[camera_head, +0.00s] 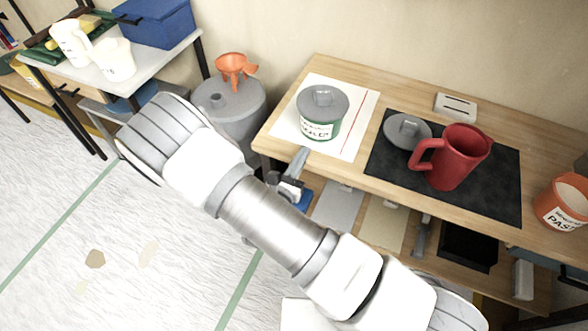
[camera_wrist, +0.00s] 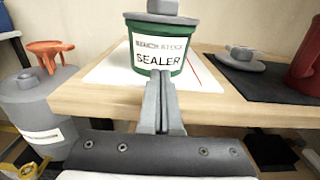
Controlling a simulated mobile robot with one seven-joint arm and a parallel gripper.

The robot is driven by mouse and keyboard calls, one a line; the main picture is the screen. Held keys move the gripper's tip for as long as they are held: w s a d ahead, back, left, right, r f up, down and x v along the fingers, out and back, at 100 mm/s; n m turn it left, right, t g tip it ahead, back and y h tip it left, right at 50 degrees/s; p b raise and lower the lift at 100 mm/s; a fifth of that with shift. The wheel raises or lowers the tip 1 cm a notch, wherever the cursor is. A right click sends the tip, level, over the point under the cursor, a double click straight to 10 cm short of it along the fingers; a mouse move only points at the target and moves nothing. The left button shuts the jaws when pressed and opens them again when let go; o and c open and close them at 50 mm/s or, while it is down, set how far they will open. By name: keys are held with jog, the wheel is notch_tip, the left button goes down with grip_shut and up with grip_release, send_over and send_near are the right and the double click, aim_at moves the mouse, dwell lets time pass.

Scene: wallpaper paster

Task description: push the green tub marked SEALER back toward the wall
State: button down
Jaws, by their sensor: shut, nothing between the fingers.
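The green tub marked SEALER (camera_head: 321,117) stands upright on a white sheet (camera_head: 358,104) at the left end of the wooden bench. It has a grey lid with a block-shaped knob. In the wrist view the tub (camera_wrist: 161,52) is straight ahead, its label facing me. My gripper (camera_wrist: 160,76) is shut and empty, its fingertips just in front of the tub's lower part; I cannot tell whether they touch it. In the head view my gripper (camera_head: 301,158) is at the bench's front edge, before the tub. A red line runs along the sheet's right side.
A red jug (camera_head: 455,160) and a loose grey lid (camera_head: 408,131) are on a black mat (camera_head: 492,192) to the right. A grey drum (camera_head: 232,101) with an orange funnel (camera_head: 235,68) stands left of the bench. The wall (camera_head: 400,45) is behind; bare sheet and wood lie behind the tub.

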aim_at(315, 132)
jog(key=shift+x, duration=2.75)
jog(key=x, duration=0.7)
jog(key=shift+w+d+b, duration=0.15)
jog(key=shift+w+b, duration=0.15)
jog(key=shift+w, duration=0.1)
jog(key=shift+s, duration=0.15)
